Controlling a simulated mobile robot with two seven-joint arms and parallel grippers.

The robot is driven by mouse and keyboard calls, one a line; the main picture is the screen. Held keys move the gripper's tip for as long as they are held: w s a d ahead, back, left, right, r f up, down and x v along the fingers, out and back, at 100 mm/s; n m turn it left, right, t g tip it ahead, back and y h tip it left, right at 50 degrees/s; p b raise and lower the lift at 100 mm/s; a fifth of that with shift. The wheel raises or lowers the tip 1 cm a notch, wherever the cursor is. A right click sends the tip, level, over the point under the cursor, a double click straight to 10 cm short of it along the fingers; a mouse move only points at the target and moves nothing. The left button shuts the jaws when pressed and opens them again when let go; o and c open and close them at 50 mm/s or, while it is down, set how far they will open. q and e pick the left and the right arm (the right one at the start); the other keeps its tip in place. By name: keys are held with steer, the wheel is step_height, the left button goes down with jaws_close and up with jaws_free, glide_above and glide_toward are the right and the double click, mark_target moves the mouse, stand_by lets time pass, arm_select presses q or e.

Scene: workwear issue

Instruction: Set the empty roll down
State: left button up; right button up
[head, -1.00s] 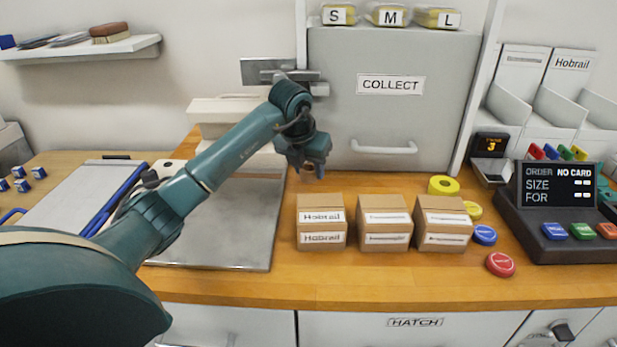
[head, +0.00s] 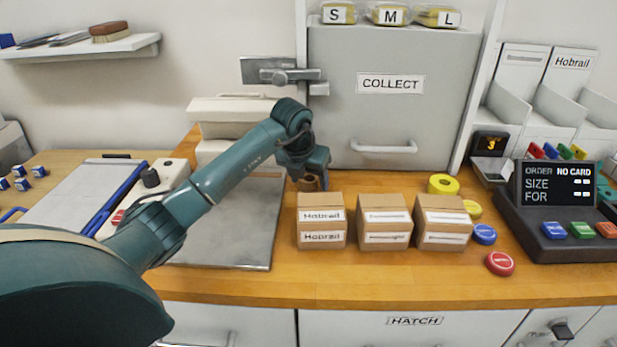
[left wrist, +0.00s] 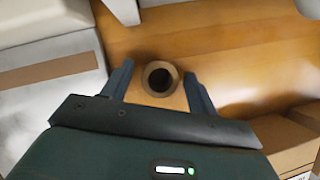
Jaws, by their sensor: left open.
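The empty roll (head: 310,184) is a short brown cardboard tube on the wooden counter, just behind the small brown boxes. In the left wrist view the roll (left wrist: 174,76) shows end-on, upright, with its dark hollow facing the camera. My left gripper (head: 313,173) is over it, fingers pointing down. In the left wrist view the gripper (left wrist: 158,80) is open, with one finger on each side of the roll and a gap visible at both sides. The roll's foot is partly hidden. My right gripper is not in view.
Three stacks of brown boxes (head: 321,205) stand close in front. A metal plate (head: 235,235) lies to the left. The grey COLLECT cabinet (head: 390,120) rises behind. A yellow roll (head: 443,184) and coloured discs (head: 500,264) are to the right.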

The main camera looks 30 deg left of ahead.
arm_select(q)
steer(key=shift+r, duration=0.3)
steer(key=v, duration=1.1)
steer(key=shift+s+r, duration=0.25)
steer(key=shift+r, duration=0.05)
steer(key=shift+d+f, duration=0.1)
